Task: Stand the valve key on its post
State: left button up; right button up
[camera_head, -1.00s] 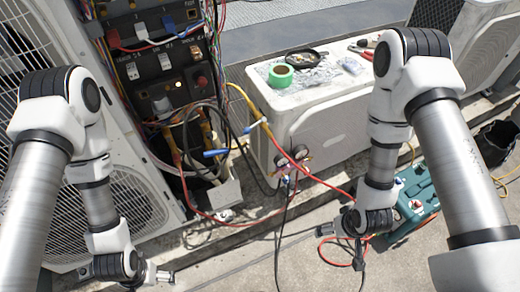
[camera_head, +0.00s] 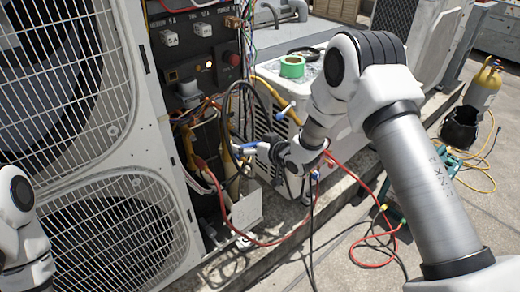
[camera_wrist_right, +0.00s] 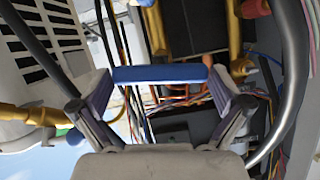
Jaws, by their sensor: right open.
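My right gripper (camera_head: 262,150) is at the open front of the electrical unit, beside the pipes. In the right wrist view the right gripper (camera_wrist_right: 160,80) is open, its two fingers spread wide. A blue bar (camera_wrist_right: 160,73), which looks like the valve key's handle, spans the gap between the fingertips. I cannot tell whether the fingers touch it. In the head view the blue bar (camera_head: 246,145) shows just at the gripper's tip. The rest of the key and its post cannot be made out. My left gripper is out of view.
Yellow pipes (camera_wrist_right: 232,38) and loose wires crowd the space around the right gripper. The condenser with the fan grille (camera_head: 110,225) stands at left. A white unit with green tape (camera_head: 291,66) is behind my right arm. A red hose (camera_head: 375,265) lies on the floor.

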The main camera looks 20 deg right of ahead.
jog(key=shift+w+a+f, duration=0.15)
jog(key=shift+w+a, duration=0.05)
jog(key=shift+w, duration=0.15)
jog(key=shift+c, duration=0.4)
jog(key=c, duration=1.1)
jog(key=shift+s+d, duration=0.1)
jog(key=shift+s, duration=0.05)
jog(key=shift+s, duration=0.2)
jog(key=shift+s+d+p, duration=0.2)
jog(key=shift+s+d, duration=0.05)
jog(key=shift+s, duration=0.25)
jog(key=shift+s+d+p, duration=0.2)
jog(key=shift+s, duration=0.3)
